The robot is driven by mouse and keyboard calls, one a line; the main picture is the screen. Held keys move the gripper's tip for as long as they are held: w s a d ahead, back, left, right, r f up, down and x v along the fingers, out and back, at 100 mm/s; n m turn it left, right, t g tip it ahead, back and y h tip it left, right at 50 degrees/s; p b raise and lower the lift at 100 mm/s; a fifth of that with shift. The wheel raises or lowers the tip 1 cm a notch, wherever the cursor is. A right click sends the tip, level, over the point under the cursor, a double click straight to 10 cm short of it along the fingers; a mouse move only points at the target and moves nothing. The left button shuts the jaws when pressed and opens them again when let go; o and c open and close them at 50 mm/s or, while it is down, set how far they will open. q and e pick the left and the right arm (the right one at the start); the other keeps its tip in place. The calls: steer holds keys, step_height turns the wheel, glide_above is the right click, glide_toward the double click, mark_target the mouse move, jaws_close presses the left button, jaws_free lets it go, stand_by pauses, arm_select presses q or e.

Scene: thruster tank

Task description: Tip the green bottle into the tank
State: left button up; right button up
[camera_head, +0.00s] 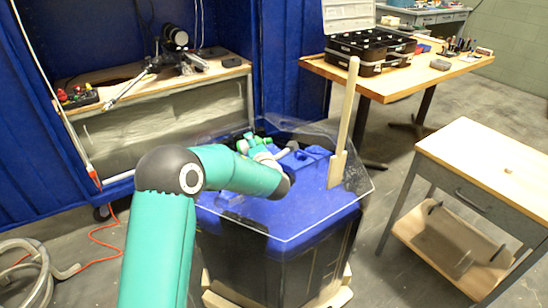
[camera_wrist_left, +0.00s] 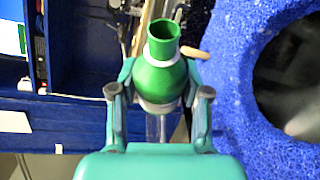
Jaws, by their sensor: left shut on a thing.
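The green bottle (camera_wrist_left: 160,80) is in the left wrist view, with a narrow neck, an open mouth and a pale band below the neck. My left gripper (camera_wrist_left: 158,93) is shut on its body, one finger on each side. In the head view my left arm reaches over the tank (camera_head: 300,215), and the gripper end is small and partly hidden by the arm. The tank has a blue top and a clear many-sided rim. In the wrist view blue foam with a dark round opening (camera_wrist_left: 292,75) lies right of the bottle. My right gripper is not in view.
A wooden paddle (camera_head: 345,120) stands upright at the tank's right side. A workbench (camera_head: 395,85) with a black case (camera_head: 370,48) is behind it. A wooden-topped table (camera_head: 490,165) stands at right. A hose (camera_head: 40,270) lies on the floor at left.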

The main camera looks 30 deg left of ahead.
arm_select(q)
steer(key=shift+r+m+y+p, duration=0.5)
steer(key=shift+m+p, duration=0.1)
steer(key=shift+m, duration=0.1)
stand_by(2.0)
steer(key=shift+f+m+t+y, duration=0.3)
steer(key=shift+m, duration=0.5)
stand_by(1.9)
steer(key=shift+d+r+m, duration=0.1)
steer(key=shift+r+m, duration=0.2)
steer(key=shift+m, duration=0.2)
stand_by(1.8)
